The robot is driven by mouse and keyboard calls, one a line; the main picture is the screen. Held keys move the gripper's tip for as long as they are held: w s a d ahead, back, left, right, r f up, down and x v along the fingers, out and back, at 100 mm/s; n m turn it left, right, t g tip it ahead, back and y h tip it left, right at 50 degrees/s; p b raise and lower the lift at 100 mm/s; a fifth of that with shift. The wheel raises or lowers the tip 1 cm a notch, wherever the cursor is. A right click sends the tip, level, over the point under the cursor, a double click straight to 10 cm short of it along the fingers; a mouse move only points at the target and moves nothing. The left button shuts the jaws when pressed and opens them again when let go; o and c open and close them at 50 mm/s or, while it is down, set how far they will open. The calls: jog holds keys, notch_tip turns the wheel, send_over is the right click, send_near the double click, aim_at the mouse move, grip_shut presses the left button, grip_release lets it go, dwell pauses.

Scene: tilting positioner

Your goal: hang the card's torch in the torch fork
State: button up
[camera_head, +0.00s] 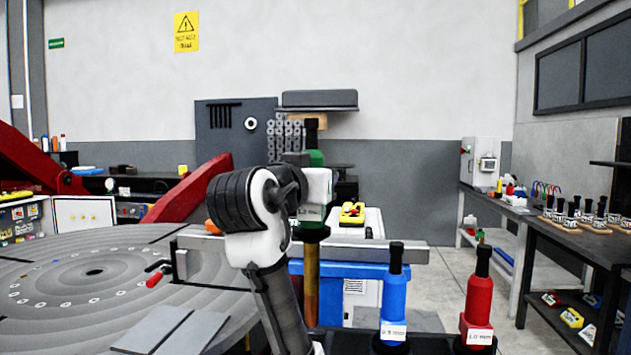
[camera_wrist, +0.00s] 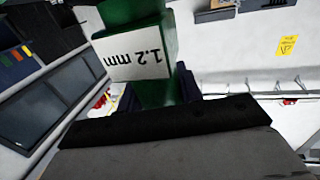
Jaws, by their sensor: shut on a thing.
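A green torch (camera_head: 314,158) with a black top and a white label is upright near the middle of the head view. In the wrist view the green torch (camera_wrist: 158,92) fills the top centre, and its label reads 1.2 mm. My gripper (camera_wrist: 154,96) is shut on it, with a dark finger on each side. In the head view my white and black wrist hides most of the gripper. A brown-orange rod shows below the torch; I cannot tell whether it belongs to it. I cannot make out the torch fork or the card for certain.
A blue torch (camera_head: 393,298) and a red torch (camera_head: 478,305) stand upright at the front right. A grey bar (camera_head: 350,250) runs behind my wrist. The large round positioner table (camera_head: 75,255) lies left, with red arms. Benches line the right wall; floor between is clear.

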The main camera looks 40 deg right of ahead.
jog(key=shift+f+b, duration=5.55)
jog(key=shift+f, duration=2.1)
jog(key=shift+s+a, duration=0.1)
send_near(309, 271)
jog(key=d, duration=0.1)
jog(key=s+d, duration=0.1)
jog(key=d, duration=0.1)
jog(key=shift+b, duration=0.4)
